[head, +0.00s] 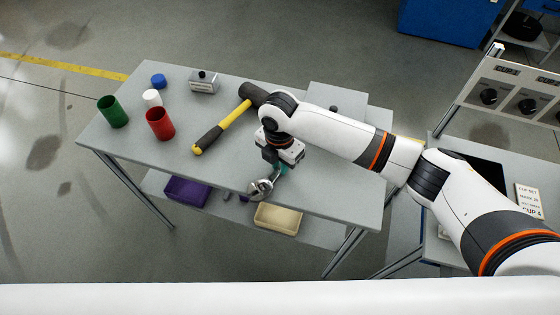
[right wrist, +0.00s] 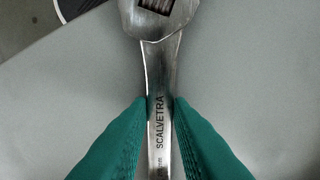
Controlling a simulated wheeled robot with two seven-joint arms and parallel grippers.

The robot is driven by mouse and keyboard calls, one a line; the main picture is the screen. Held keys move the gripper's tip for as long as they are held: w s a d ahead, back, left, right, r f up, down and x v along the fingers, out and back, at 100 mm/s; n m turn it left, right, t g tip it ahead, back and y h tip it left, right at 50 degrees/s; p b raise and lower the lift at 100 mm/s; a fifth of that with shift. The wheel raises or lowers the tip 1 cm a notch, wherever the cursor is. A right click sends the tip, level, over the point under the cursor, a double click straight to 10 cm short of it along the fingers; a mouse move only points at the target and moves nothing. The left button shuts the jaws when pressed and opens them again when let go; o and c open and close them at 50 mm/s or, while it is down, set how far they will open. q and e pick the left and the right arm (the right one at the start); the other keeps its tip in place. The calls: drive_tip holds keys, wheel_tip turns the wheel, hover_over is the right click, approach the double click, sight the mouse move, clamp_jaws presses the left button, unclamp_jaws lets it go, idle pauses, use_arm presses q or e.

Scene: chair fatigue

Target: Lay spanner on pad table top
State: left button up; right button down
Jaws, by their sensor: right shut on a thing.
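The silver adjustable spanner (head: 260,188) shows near the front edge of the grey table (head: 220,165) in the head view. Its jaw end points toward that edge. My right gripper (head: 279,167) is shut on the spanner's handle. In the right wrist view the two green fingertips (right wrist: 160,115) press on both sides of the handle of the spanner (right wrist: 160,60), over a plain grey surface. I cannot tell whether the spanner touches the table top. A flat grey plate (head: 338,95) shows at the table's back right, partly behind my arm. My left gripper is not in view.
A hammer (head: 222,127) lies left of my gripper. Green (head: 112,112) and red (head: 160,124) cups, a white cup, a blue cap and a metal block (head: 204,82) stand farther left. Purple (head: 186,191) and cream (head: 278,218) trays sit on the lower shelf. The front middle top is clear.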

drive_tip(key=c, duration=1.3)
unclamp_jaws()
wheel_tip(320, 180, up, 12)
